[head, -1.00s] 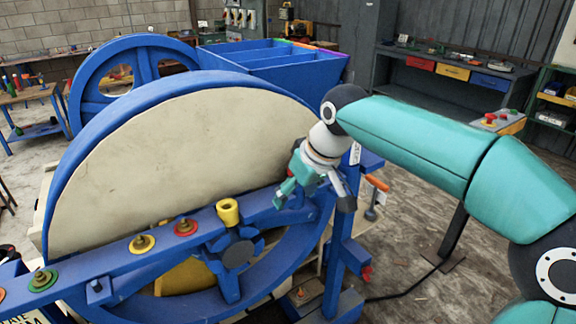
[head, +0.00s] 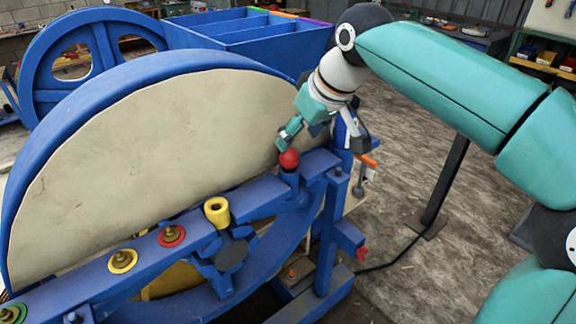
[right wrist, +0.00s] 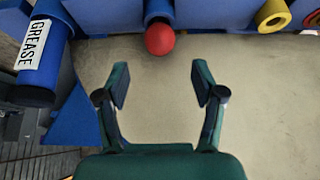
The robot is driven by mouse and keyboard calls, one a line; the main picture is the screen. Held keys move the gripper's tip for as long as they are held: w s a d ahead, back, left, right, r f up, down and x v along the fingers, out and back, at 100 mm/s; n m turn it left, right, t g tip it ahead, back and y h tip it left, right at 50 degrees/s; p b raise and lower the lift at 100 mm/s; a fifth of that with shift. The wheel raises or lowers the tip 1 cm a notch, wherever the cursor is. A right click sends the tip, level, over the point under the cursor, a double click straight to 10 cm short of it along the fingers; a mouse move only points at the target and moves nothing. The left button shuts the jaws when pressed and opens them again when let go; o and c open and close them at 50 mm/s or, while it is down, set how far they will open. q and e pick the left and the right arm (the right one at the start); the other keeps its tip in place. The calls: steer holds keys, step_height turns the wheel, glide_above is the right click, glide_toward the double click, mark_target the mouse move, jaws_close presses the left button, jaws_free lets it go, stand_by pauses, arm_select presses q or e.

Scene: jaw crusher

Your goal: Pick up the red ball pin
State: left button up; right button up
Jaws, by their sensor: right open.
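The red ball pin (head: 289,160) shows its round red head on top of a blue socket on the blue beam (head: 262,196). In the right wrist view the red ball (right wrist: 159,39) sits at the top centre, beyond the fingertips and between their lines. The pin's shaft is hidden in the socket. My left gripper is out of view.
A yellow cup-shaped socket (head: 217,212) and red (head: 171,236) and yellow (head: 122,261) ringed knobs stand along the beam. A blue GREASE tube (right wrist: 42,55) is left of the fingers. The large beige-faced wheel (head: 150,150) stands close behind the beam.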

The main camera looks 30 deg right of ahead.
mark_target(289, 150)
steer(key=shift+x, duration=1.25)
steer(key=shift+s+p+x, duration=0.1)
steer(key=shift+p+x, duration=0.1)
steer(key=shift+x, duration=1.1)
steer(key=shift+s+p+x, duration=0.15)
steer(key=shift+x, duration=1.2)
jaws_close()
steer(key=shift+r, duration=0.15)
steer(key=shift+r, duration=0.5)
step_height(289, 150, up, 17)
steer(key=p, duration=0.4)
steer(key=s+a+f+b, duration=0.1)
steer(key=a+f+b, duration=0.1)
steer(key=a, duration=1.5)
steer(key=shift+s, duration=0.2)
